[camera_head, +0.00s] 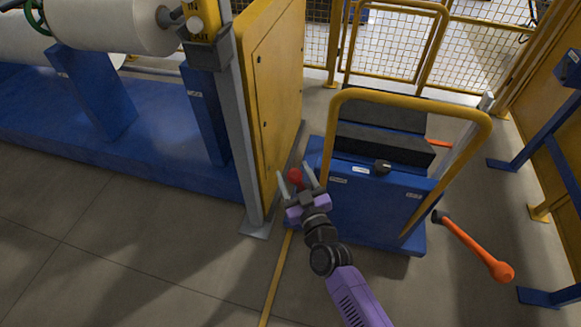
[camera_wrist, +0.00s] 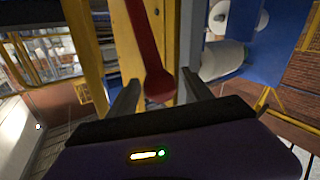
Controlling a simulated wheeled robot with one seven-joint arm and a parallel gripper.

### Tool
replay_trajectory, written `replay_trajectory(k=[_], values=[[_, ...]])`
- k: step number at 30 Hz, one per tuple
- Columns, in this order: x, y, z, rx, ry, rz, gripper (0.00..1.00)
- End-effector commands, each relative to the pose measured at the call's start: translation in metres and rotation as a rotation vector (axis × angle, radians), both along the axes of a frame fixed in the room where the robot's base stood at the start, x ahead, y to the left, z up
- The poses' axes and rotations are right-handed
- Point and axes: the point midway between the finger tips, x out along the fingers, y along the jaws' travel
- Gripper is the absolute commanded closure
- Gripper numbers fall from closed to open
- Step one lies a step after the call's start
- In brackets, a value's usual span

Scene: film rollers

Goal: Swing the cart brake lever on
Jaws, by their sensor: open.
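The blue cart (camera_head: 365,208) with a yellow push handle (camera_head: 420,104) stands right of the yellow cabinet. A red lever with a round knob (camera_head: 296,175) shows at the cart's left side. In the wrist view the red lever (camera_wrist: 147,40) comes down from the top, its knob (camera_wrist: 160,86) between the finger ends. My gripper (camera_head: 295,181) is open around the knob; contact cannot be told. An orange lever (camera_head: 470,244) with a black hub and round end sticks out at the cart's right. The labels are too small to read.
The yellow cabinet (camera_head: 272,90) and a grey post (camera_head: 240,130) stand close to the left of my gripper. A blue roller frame (camera_head: 130,150) lies further left. A yellow mesh fence (camera_head: 390,50) is behind the cart. The front floor is clear.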

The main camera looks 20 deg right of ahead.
Motion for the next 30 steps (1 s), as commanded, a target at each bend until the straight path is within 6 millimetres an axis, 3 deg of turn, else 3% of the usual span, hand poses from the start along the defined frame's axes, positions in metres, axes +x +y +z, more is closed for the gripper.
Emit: replay_trajectory(k=[6, 17, 26, 30], values=[[0.025, -0.001, -0.001, 0.0, 0.0, 0.001, 0.41], [0.03, -0.001, 0.0, 0.0, 0.001, 0.0, 0.41], [0.029, -0.001, 0.0, 0.0, 0.0, 0.0, 0.98], [0.029, -0.001, 0.0, 0.0, 0.0, 0.0, 1.0]])
